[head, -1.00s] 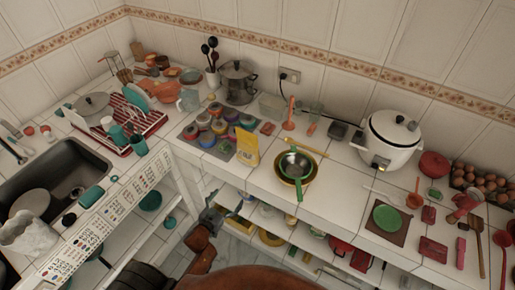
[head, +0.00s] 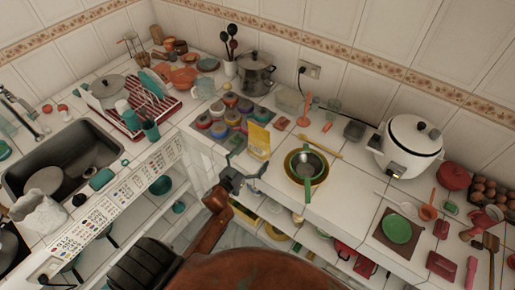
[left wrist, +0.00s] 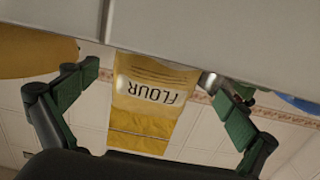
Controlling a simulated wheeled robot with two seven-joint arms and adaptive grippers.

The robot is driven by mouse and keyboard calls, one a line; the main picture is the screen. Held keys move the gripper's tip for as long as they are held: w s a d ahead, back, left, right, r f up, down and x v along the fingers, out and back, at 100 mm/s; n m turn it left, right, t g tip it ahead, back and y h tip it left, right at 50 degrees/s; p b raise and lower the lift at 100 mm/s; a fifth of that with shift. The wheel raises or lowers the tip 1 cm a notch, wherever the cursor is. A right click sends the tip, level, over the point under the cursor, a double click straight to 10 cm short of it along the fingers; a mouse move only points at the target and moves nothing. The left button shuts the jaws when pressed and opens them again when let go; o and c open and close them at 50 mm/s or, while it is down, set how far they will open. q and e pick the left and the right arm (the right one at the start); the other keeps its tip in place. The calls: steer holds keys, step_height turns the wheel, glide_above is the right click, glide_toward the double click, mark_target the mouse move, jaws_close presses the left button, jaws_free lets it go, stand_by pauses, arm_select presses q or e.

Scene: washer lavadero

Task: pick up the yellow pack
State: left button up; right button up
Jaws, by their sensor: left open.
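The yellow pack (head: 258,140) stands upright near the front edge of the tiled counter, beside the group of round tins. In the left wrist view the pack (left wrist: 152,100), lettered FLOUR, appears upside down between the open fingers. My left gripper (head: 243,176) is open and empty, just in front of the counter edge and near the pack, apart from it in the head view. In the left wrist view its two green-padded fingers (left wrist: 158,84) are spread to either side of the pack. My right gripper is not in view.
Several round tins (head: 218,128) stand left of the pack. A green-handled pan (head: 304,172) lies to its right, with a wooden spoon behind. A steel pot (head: 256,75) stands behind. The counter edge and open shelves (head: 272,212) are close to my gripper.

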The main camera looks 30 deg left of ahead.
mark_target(255, 152)
arm_select(q)
steer(key=w, duration=0.3)
steer(key=shift+w+d+r, duration=0.3)
steer(key=shift+d+r, duration=0.05)
steer(key=shift+d, duration=0.05)
steer(key=shift+w, duration=0.35)
steer(key=c, duration=0.3)
steer(key=shift+s, duration=0.1)
steer(key=c, duration=1.3)
steer(key=shift+c, duration=0.4)
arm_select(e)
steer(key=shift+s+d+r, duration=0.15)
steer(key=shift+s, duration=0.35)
arm_select(q)
steer(key=shift+r, duration=0.15)
